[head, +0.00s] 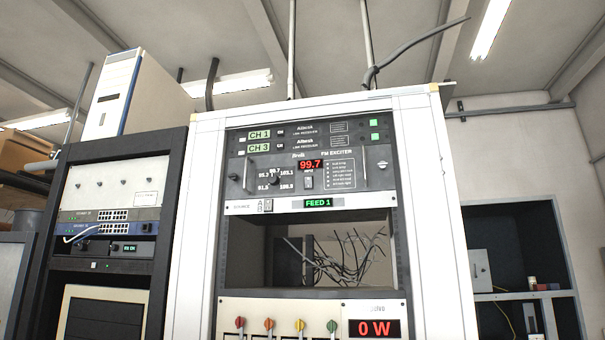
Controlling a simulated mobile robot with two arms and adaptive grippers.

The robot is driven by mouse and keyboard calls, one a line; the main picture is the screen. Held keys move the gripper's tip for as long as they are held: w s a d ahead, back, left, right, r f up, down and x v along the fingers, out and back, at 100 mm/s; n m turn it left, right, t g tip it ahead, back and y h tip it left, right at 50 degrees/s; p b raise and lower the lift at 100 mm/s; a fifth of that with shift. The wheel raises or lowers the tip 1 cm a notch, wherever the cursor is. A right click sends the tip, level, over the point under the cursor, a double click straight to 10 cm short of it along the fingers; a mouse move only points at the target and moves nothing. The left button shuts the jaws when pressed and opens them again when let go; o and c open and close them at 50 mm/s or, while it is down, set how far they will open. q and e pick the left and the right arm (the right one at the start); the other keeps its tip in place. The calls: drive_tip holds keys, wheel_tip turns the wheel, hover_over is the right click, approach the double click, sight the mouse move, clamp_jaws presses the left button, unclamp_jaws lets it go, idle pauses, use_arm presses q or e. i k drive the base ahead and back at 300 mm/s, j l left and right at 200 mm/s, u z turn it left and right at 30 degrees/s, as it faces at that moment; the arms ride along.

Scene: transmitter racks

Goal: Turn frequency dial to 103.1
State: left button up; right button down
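The frequency dial (274,178) is a small dark knob on the FM exciter panel (345,172) in the white rack. Small white frequency labels surround it, such as 99.7 above and 103.1 to its upper right. The knob's exact pointing direction is too small to tell. The red display (310,165) beside it reads 99.7. Neither of my grippers shows in the head view.
The white rack (205,220) stands in the middle, with an open bay of loose wires (345,258) below the exciter. Lower down are several coloured knobs (270,324) and a red 0 W display (375,328). A dark rack (172,215) stands close at left.

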sight(274, 180)
drive_tip(key=i+j+u, duration=0.15)
drive_tip(key=j, duration=0.3)
drive_tip(key=i+j+u, duration=0.2)
drive_tip(key=i+j, duration=0.15)
drive_tip(key=i+j+u, duration=0.15)
drive_tip(key=j, duration=0.35)
drive_tip(key=i, duration=0.1)
